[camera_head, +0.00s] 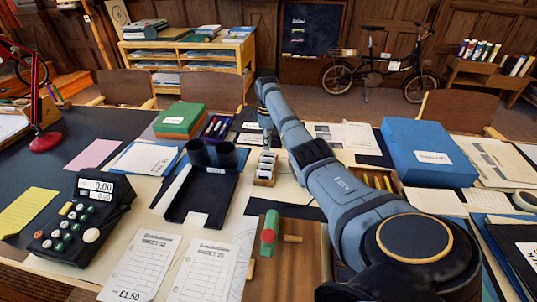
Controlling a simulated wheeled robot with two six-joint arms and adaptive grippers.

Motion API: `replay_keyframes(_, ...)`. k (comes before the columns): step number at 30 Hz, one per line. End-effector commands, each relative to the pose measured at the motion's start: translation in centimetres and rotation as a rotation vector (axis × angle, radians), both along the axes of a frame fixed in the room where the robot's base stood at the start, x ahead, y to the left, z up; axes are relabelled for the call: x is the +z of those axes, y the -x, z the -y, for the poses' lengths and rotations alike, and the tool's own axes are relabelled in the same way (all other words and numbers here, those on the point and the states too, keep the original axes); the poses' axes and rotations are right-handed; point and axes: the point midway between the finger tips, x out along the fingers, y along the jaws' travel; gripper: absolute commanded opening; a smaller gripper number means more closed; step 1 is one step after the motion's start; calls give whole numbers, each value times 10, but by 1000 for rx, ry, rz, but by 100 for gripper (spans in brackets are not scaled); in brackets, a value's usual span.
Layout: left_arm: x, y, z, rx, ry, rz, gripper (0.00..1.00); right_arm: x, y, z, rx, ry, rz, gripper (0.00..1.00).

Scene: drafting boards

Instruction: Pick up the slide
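My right arm reaches in from the lower right. Its gripper (267,140) points down just behind a small wooden box (264,180) holding several white-topped pieces, possibly slides. The gripper is small and partly hidden by my own arm, so I cannot tell if it is open or shut, or if it touches the box. No single slide can be made out for certain. My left gripper is not in view.
A black viewer with two eyepieces (196,152) stands left of the box. A calculator (80,220), a blue box (428,150), a green box (180,120) and a red-and-green tool (269,230) crowd the table. Two printed sheets (140,265) lie in front.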

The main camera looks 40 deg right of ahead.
Motion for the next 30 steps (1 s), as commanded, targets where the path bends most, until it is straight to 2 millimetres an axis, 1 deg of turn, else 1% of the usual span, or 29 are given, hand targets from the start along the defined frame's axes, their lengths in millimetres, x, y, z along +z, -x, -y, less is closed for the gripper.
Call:
replay_keyframes(1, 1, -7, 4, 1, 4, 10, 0, -9, 2, 1, -1, -1, -6, 10)
replay_keyframes(3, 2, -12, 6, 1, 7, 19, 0, -22, 4, 2, -1, -2, -7, 10)
replay_keyframes(6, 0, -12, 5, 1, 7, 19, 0, -38, 4, 3, -1, -1, -5, 10)
replay_keyframes(9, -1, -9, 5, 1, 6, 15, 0, -47, 4, 3, -1, 0, -4, 10)
replay_keyframes(16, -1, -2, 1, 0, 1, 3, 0, -48, 4, 3, 0, 0, -3, 10)
replay_keyframes(18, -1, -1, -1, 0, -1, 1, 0, -48, 4, 3, 0, 0, -3, 1)
replay_keyframes(19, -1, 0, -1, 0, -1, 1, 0, -48, 4, 3, 0, 0, -3, 0)
replay_keyframes(30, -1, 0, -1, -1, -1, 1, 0, -47, 4, 3, 0, 0, -3, 0)
